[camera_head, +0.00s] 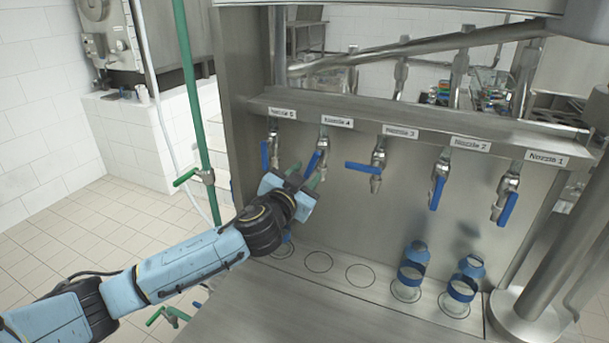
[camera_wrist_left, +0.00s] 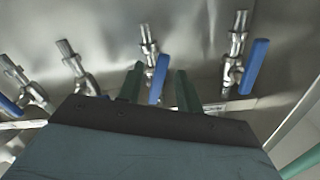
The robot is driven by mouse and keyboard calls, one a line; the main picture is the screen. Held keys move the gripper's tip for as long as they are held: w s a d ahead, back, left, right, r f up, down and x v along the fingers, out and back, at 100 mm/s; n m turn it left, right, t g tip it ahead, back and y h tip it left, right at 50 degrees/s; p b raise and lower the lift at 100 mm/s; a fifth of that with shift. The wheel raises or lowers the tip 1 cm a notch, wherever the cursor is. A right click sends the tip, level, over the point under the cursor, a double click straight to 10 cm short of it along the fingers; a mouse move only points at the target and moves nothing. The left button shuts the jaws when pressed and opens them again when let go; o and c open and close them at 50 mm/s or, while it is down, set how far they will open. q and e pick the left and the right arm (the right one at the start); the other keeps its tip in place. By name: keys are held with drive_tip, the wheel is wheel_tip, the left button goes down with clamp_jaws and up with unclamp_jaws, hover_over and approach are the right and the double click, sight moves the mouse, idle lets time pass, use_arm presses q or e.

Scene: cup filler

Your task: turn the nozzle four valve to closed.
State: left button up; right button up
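The nozzle four valve (camera_head: 323,145) hangs under the "Nozzle 4" label, second from the left on the metal rail. Its blue handle (camera_head: 311,164) points down and slightly left. My left gripper (camera_head: 304,177) is just below and in front of it, with its green fingers reaching to the handle. In the left wrist view the blue handle (camera_wrist_left: 158,79) lies between the two green fingers (camera_wrist_left: 159,90), with a gap visible on both sides. The gripper is open. Its body hides part of the valves' surroundings there. My right gripper is not in view.
The nozzle five handle (camera_head: 265,155) hangs close left; the nozzle three handle (camera_head: 357,168) sticks out sideways. Two clear bottles with blue parts (camera_head: 414,252) (camera_head: 468,267) stand at the right on the metal counter (camera_head: 330,310). A green pipe (camera_head: 190,90) rises at the left.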

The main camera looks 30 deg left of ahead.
use_arm(q)
drive_tip(key=shift+c, duration=0.3)
clamp_jaws()
drive_tip(key=shift+a+r+m, duration=0.4)
drive_tip(key=shift+r+m, duration=0.2)
drive_tip(key=shift+m, duration=1.65)
drive_tip(key=shift+a+r+m, duration=0.4)
drive_tip(key=shift+r+m, duration=0.15)
drive_tip(key=shift+m, duration=1.75)
drive_tip(key=shift+a+r+m, duration=0.4)
drive_tip(key=shift+r+m, duration=0.2)
drive_tip(key=shift+m, duration=1.65)
